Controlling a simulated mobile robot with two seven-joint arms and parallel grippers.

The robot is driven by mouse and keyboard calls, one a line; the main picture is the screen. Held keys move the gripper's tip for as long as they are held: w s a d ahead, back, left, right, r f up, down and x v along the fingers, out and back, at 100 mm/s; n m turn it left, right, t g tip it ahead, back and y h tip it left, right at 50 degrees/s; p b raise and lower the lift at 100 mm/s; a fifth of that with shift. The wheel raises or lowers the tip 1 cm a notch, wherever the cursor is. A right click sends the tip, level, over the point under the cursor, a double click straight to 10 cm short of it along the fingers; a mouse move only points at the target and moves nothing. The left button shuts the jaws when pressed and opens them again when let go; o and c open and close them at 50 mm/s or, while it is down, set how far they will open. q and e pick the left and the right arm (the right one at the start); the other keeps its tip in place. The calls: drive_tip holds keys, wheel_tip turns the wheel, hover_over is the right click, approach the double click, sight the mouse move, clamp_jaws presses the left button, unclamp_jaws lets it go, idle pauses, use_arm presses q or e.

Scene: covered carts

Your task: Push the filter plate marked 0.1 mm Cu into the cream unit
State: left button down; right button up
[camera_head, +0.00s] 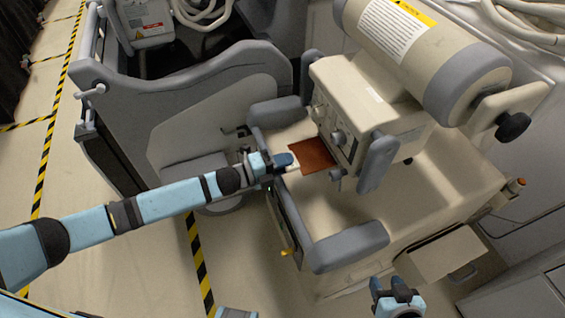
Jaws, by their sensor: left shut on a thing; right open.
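The copper-coloured filter plate (313,156) lies flat at the front of the cream unit (352,98), below its knobbed face. Its far edge meets the unit's face; I cannot tell how far it goes into a slot. Any marking on it is too small to read. My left gripper (289,160) is shut on the plate's pale near end, at the left. My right gripper (397,288) is open and empty at the bottom, in front of the cart, well away from the plate.
The cream unit stands on a cream cart with grey padded handles (348,247). A large cream cylinder (428,55) with a caution label is above the unit. A grey machine (185,110) stands at left. An open drawer-like box (440,254) juts out at lower right.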

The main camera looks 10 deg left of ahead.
sight(304, 156)
use_arm(q)
drive_tip(key=shift+x, duration=1.1)
drive_tip(key=shift+b+x, duration=0.45)
drive_tip(key=shift+x, duration=0.4)
drive_tip(key=shift+x, duration=0.8)
drive_tip(key=shift+b+x, duration=0.45)
drive_tip(key=shift+x, duration=0.45)
drive_tip(key=shift+w+d, duration=0.35)
drive_tip(key=shift+d, duration=0.1)
drive_tip(key=c, duration=1)
unclamp_jaws()
